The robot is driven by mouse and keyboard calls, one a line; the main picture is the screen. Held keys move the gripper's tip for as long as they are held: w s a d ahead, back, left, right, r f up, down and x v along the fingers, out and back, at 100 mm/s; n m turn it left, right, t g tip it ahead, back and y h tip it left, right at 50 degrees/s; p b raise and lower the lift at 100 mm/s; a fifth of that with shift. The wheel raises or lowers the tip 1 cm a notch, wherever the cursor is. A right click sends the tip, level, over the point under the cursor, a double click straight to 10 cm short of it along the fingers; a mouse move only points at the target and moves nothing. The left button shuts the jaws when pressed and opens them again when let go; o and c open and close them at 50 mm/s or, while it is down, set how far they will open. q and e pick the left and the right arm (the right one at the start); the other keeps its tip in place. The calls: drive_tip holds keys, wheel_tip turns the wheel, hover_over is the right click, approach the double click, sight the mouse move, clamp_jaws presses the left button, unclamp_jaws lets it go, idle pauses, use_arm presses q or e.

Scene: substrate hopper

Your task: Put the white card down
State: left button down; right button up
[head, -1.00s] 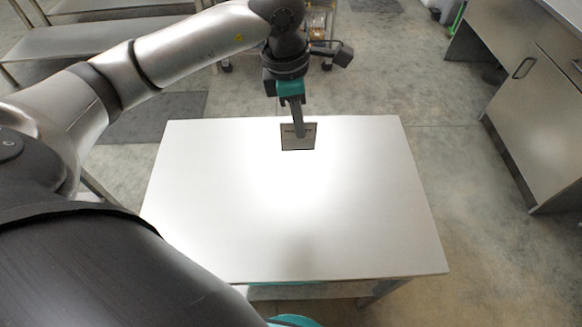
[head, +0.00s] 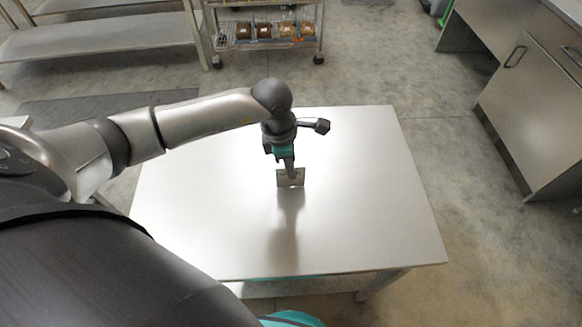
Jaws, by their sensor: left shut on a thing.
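The card (head: 284,182) is in the head view, over the middle of the steel table (head: 370,225). It looks grey-brown in shadow rather than white, and its upper middle is hidden by the fingers. My left gripper (head: 291,175) points down and is shut on the card, holding it roughly upright. A dark reflection stretches below it on the table top. I cannot tell whether the card's lower edge touches the table. My right gripper is not in view.
The table top is otherwise bare, with free room on all sides of the card. A wire cart (head: 264,40) with several small containers stands behind. Steel shelving (head: 100,40) is at the back left, and a steel cabinet (head: 535,105) is on the right.

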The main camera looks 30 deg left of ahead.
use_arm(q)
drive_tip(key=shift+f, duration=0.1)
drive_tip(key=shift+f, duration=0.15)
drive_tip(key=c, duration=1.4)
unclamp_jaws()
drive_tip(key=shift+c, duration=0.2)
drive_tip(key=o, duration=0.4)
